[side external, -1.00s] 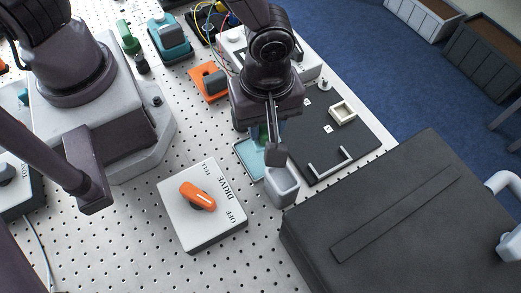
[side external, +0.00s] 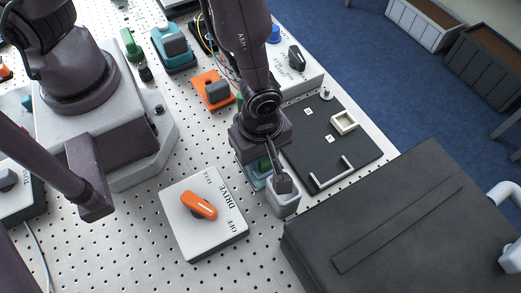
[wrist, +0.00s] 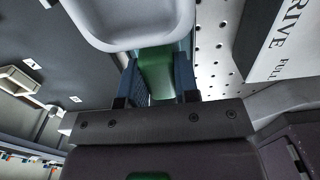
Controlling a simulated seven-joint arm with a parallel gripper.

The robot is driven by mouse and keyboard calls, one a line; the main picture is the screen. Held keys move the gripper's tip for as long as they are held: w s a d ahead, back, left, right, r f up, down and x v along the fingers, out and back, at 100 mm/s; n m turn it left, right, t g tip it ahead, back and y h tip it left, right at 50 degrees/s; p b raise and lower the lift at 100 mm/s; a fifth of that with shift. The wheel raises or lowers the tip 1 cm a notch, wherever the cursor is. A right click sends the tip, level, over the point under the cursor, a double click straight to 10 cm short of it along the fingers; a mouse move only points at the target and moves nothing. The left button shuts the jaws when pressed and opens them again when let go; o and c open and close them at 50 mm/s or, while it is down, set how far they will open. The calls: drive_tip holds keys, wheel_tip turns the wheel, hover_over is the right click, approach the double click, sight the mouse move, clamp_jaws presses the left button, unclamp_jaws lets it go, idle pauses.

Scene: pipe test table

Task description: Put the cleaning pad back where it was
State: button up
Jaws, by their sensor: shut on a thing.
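The cleaning pad appears to be the green piece (wrist: 156,72) between my fingers in the wrist view. My gripper (wrist: 157,88) is shut on it. In the side view my gripper (side external: 260,178) is low over the perforated table, just behind and left of a grey open-topped cup (side external: 284,204). Only a sliver of green shows under my gripper there. The cup's rim (wrist: 135,42) fills the top of the wrist view, close to the pad. A teal tray beneath my gripper is mostly hidden. I cannot tell whether the pad touches it.
A white DRIVE switch box (side external: 203,215) with an orange knob stands to the left in front. A large dark case (side external: 400,220) lies at the right. A black board (side external: 330,150) with a small square frame and a handle is behind the cup. Wires run at the back.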

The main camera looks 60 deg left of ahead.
drive_tip(key=shift+f, duration=0.1)
drive_tip(key=o, duration=0.9)
drive_tip(key=w+a+r+m+h, duration=0.1)
drive_tip(key=a+r+m, duration=0.1)
drive_tip(key=r, duration=0.7)
drive_tip(key=w+a+r+m+h, duration=0.1)
drive_tip(key=a+r+m, duration=0.1)
drive_tip(key=r, duration=0.8)
drive_tip(key=s+a+r+m+t+y, duration=0.1)
drive_tip(key=s+a+r+m+t, duration=0.1)
drive_tip(key=a+r+m, duration=0.5)
drive_tip(key=s+a+r+m+t+y, duration=0.1)
drive_tip(key=s+a+r+m+t, duration=0.2)
drive_tip(key=a+r+m, duration=0.4)
drive_tip(key=shift+a+t, duration=0.3)
drive_tip(key=shift+a, duration=0.5)
